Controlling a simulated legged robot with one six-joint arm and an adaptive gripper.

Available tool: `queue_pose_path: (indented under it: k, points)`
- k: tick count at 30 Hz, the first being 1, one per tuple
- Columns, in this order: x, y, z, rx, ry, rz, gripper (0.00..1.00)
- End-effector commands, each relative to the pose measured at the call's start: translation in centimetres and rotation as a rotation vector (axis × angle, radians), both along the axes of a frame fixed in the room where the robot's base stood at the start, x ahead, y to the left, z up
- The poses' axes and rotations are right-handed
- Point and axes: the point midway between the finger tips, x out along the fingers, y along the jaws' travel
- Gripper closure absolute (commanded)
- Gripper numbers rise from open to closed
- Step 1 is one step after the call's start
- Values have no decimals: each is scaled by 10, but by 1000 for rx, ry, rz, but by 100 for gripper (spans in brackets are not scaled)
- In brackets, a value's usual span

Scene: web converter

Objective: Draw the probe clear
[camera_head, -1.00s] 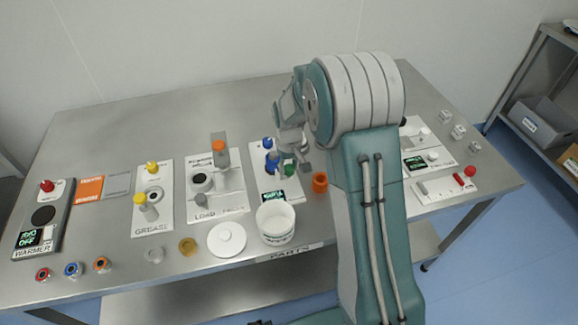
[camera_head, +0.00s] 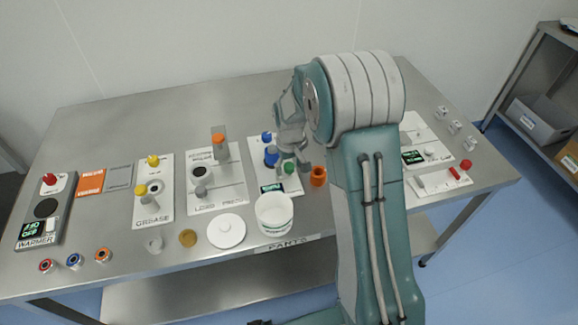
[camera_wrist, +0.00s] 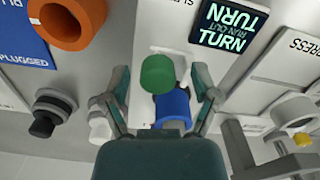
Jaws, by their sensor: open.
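No part is labelled as the probe, and I cannot tell for sure which one it is. A green capped cylinder (camera_wrist: 158,74) stands between my open fingers in the wrist view, with a blue cylinder (camera_wrist: 173,109) just behind it. In the head view the green cap (camera_head: 289,168) shows just below my gripper (camera_head: 294,163), on a white panel, and the blue part (camera_head: 271,156) is to its left. My gripper's fingers are spread on both sides of the green cap, with gaps visible. Contact is not visible.
A dark display reading TURN, RUN OUT, TURN (camera_wrist: 229,27) lies near the green cap. An orange ring (camera_head: 318,176) is close to the right of my gripper. A white tub (camera_head: 273,214) stands in front, beside a white lid (camera_head: 226,231). The back of the bench is clear.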

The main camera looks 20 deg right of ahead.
Motion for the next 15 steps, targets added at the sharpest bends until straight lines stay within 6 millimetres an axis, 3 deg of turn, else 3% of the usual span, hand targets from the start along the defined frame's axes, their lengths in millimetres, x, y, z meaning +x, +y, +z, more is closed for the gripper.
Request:
queue_pose_path:
  k: [5,15]
  points:
    - [1,0,10,0,-4,0,22]
    - [2,1,77,-1,-4,0,22]
